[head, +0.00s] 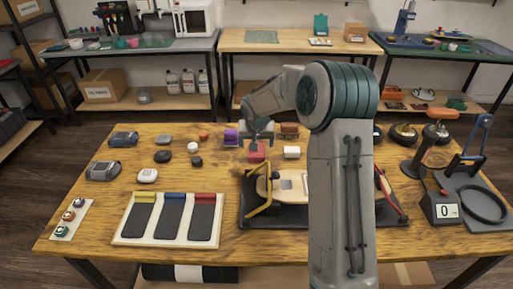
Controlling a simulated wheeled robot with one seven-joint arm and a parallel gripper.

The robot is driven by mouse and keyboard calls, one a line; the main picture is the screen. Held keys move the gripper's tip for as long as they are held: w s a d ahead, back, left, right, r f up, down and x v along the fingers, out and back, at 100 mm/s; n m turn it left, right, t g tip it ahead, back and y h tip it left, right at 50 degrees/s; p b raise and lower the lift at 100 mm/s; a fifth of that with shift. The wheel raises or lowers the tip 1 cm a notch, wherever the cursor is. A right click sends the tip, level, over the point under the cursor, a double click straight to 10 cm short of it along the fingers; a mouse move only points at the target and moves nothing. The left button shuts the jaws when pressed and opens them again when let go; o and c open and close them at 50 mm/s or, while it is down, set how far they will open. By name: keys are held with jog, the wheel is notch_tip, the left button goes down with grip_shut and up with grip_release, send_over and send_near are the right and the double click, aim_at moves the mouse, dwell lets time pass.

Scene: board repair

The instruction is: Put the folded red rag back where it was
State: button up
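A small red folded piece (257,153), which looks like the red rag, is at the back middle of the wooden table. My gripper (257,141) points down directly over it, with the fingertips at or just above its top edge. The fingers are small and partly merged with the rag in this view, so I cannot tell whether they grip it or whether it rests on the table.
A purple box (231,138) stands just left of my gripper, and a white block (292,152) lies to the right. A reddish-brown block (289,128) is behind. A board in a black fixture (250,215) sits in front. A pale tray (122,235) holds dark strips.

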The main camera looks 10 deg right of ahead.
jog(key=s+r+n+g, duration=0.1)
jog(key=s+r, duration=0.5)
jog(key=s, duration=0.3)
jog(key=s+r, duration=0.6)
jog(key=s, duration=0.3)
jog(key=s+n+g+y, duration=0.1)
jog(key=s, duration=1.8)
jog(key=shift+s+f, duration=0.4)
jog(key=shift+f, duration=0.05)
jog(key=shift+d, duration=0.15)
